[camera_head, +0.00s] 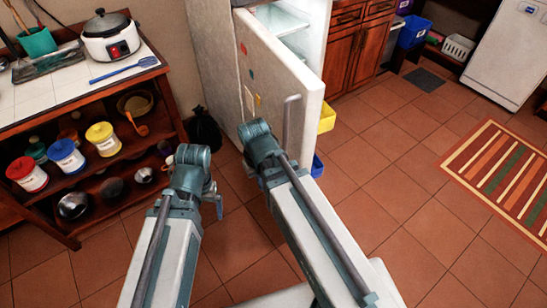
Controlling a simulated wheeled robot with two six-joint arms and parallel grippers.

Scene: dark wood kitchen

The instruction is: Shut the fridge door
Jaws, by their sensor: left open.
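The white fridge door (265,65) stands open and swung out toward me, with small coloured magnets on its outer face. Its upright handle (291,122) is near the door's free edge. Lit shelves (280,20) of the fridge show behind the door. My left gripper (217,203) is open and empty, low and to the left of the door, apart from it. My right arm reaches up in front of the door's lower part and covers some of it. My right gripper cannot be made out.
A shelf unit (70,98) with a rice cooker (110,38) and jars stands at the left. A black bag (203,130) lies between it and the fridge. Yellow (327,118) and blue (317,166) containers show past the door's edge. Tiled floor at right is clear up to a striped rug (500,178).

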